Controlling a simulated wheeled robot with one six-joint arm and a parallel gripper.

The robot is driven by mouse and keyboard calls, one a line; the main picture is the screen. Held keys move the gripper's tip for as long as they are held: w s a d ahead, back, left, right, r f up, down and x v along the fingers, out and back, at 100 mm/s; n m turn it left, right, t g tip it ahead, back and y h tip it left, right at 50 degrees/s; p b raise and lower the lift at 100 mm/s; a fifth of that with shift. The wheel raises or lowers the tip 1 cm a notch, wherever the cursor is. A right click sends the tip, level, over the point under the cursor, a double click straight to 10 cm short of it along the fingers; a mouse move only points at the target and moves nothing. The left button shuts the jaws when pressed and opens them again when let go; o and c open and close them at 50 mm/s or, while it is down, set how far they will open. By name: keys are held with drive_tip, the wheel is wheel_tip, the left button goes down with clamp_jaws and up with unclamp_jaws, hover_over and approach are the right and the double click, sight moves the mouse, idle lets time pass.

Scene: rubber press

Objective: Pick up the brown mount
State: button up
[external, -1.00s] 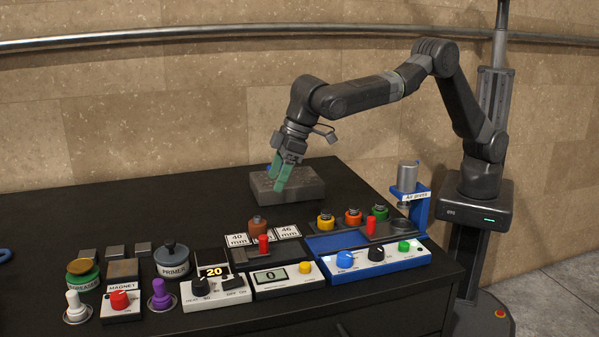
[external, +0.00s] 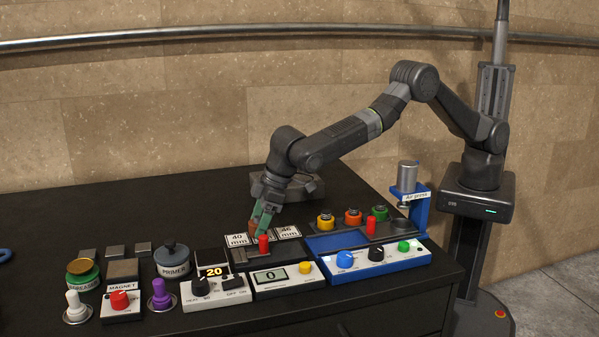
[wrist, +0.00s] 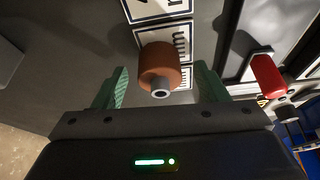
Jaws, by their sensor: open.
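The brown mount (wrist: 159,62) is a short round cylinder with a metal stud. In the wrist view it stands between the two green fingers of my gripper (wrist: 161,88), with a gap on each side. It sits on or over a middle white size card (wrist: 182,42). In the external view my gripper (external: 262,222) reaches down around the mount (external: 254,210), which is mostly hidden by the fingers. The gripper is open and does not visibly hold the mount.
Size cards marked 40 mm (external: 237,240) and 46 mm (external: 287,233) flank the spot. A red-handled lever (external: 264,244) stands close in front. A grey block (external: 310,187) lies behind. The blue air press (external: 418,205) and coloured mounts (external: 353,217) are at right.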

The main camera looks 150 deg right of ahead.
drive_tip(key=shift+d+f, duration=0.1)
drive_tip(key=shift+f, duration=0.25)
drive_tip(key=c, duration=1.2)
drive_tip(key=shift+o, duration=0.2)
drive_tip(key=shift+r, duration=0.1)
